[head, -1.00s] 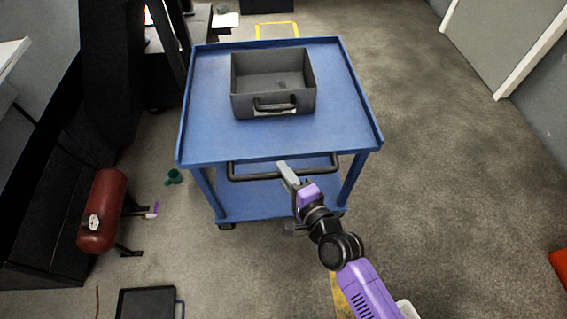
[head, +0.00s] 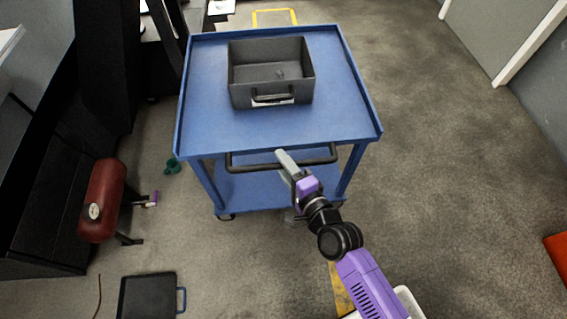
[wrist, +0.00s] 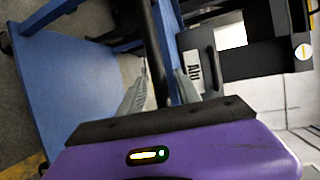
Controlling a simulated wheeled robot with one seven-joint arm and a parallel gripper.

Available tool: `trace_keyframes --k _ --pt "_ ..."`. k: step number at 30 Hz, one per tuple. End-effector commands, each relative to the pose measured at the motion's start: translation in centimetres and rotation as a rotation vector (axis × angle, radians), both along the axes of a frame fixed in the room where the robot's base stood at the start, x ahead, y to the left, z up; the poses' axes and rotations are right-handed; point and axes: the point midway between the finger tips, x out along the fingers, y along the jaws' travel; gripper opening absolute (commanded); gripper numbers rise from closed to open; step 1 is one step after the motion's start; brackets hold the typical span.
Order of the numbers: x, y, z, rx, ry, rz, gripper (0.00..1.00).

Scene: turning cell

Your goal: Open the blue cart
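The blue cart (head: 230,130) stands ahead in the head view, with a raised rim and a lower shelf (head: 255,192). A black bar handle (head: 250,168) runs along its near side below the top. My gripper (head: 283,160) is at the right half of this handle and hides part of it. In the wrist view my gripper (wrist: 160,88) has its two grey fingers apart, with the black bar (wrist: 155,45) running between them. Gaps show beside the bar, and I cannot tell whether a finger touches it.
An open dark grey box (head: 240,94) with a handle sits on the cart's top. A red tank (head: 103,195), a green object (head: 172,167) and a black tray (head: 148,298) are on the left side.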

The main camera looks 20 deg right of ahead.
Motion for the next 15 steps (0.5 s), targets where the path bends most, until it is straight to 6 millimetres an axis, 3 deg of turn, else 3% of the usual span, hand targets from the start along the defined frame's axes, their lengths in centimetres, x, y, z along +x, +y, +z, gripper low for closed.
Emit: trace_keyframes --k 5,15 --pt "-1.1 0.0 0.2 0.001 0.000 0.001 0.40" --pt "-6.3 -0.5 1.0 0.000 0.003 0.001 0.40"
